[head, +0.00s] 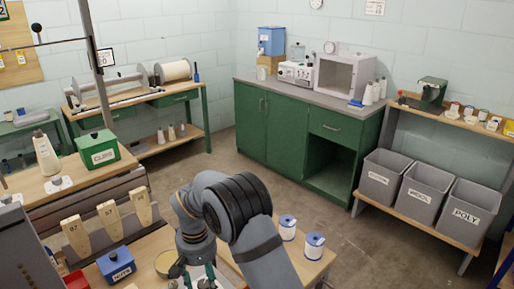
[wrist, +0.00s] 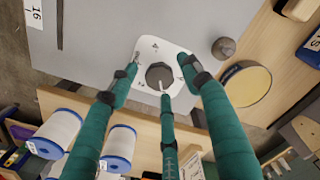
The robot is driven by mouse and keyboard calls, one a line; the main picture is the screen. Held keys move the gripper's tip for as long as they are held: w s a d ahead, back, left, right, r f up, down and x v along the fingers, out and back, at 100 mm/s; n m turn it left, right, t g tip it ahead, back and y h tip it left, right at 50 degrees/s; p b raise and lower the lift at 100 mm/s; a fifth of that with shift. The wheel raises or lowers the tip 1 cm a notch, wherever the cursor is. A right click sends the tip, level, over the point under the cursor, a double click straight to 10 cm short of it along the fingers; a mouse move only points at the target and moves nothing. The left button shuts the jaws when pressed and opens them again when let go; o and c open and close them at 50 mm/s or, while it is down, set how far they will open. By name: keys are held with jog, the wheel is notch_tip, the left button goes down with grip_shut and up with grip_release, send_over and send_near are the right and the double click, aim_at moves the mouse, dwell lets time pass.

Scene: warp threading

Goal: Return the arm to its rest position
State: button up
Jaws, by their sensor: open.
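My gripper (wrist: 161,80) has three teal fingers spread apart, with nothing held between them. In the wrist view the fingertips frame a dark round knob (wrist: 159,75) with a white pointer, on a white plate (wrist: 150,47). The plate sits on a grey panel (wrist: 95,30). I cannot tell how far the tips are from the knob. In the head view my grey arm (head: 240,215) reaches down at the bottom centre. The gripper (head: 200,284) is only partly seen at the bottom edge, and the knob is hidden there.
Two white-and-blue spools (head: 287,228) stand right of my arm on the wooden bench. A blue box (head: 116,266), a round yellow-topped tin (head: 168,264) and numbered wooden pieces (head: 108,215) are to the left. Open floor (head: 290,185) lies behind, before green cabinets (head: 283,130) and grey bins (head: 427,188).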

jog(key=shift+r, duration=0.1)
dwell(0.3)
notch_tip(320, 180, up, 12)
jog(key=f, duration=0.1)
notch_tip(320, 180, down, 11)
jog(key=shift+s+r, duration=0.1)
jog(key=shift+r, duration=0.05)
jog(key=shift+n+p, duration=0.9)
jog(key=shift+n, duration=0.2)
jog(key=n+p, duration=0.1)
jog(key=n, duration=0.1)
jog(key=shift+r+n+p, duration=0.15)
jog(key=shift+n+p, duration=0.15)
jog(key=shift+n, duration=0.1)
jog(key=n+p, duration=0.4)
jog(key=n, duration=0.2)
notch_tip(320, 180, up, 10)
jog(key=shift+n+b, duration=0.4)
jog(key=shift+a, duration=0.1)
